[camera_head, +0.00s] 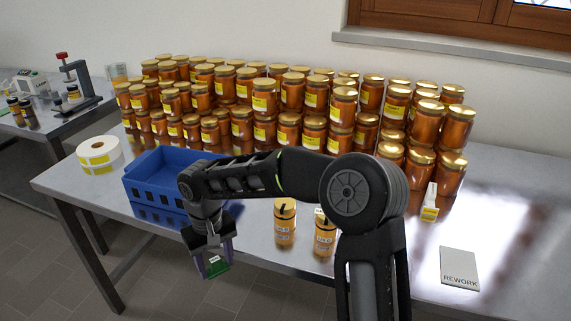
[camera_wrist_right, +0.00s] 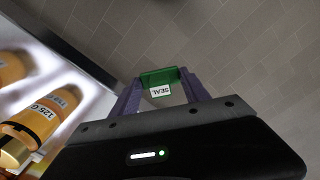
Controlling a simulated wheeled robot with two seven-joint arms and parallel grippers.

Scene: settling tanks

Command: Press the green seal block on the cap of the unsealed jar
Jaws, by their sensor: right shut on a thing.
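The green seal block (camera_head: 217,268) is between the fingers of my right gripper (camera_head: 213,262), off the table's front edge. In the right wrist view the green block (camera_wrist_right: 158,77), with a white SEAL label, sits between the purple fingertips of my right gripper (camera_wrist_right: 160,90). Two small honey-coloured jars stand on the table to the right of the gripper: a left jar (camera_head: 285,226) and a right jar (camera_head: 324,238), partly hidden by my arm. A jar with a gold cap and dark band (camera_wrist_right: 38,118) shows in the right wrist view. I cannot tell which jar is unsealed. My left gripper is not in view.
A blue crate (camera_head: 160,210) stands left, beside a label roll (camera_head: 100,155). Stacked amber jars (camera_head: 290,95) fill the back of the metal table (camera_head: 90,190).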

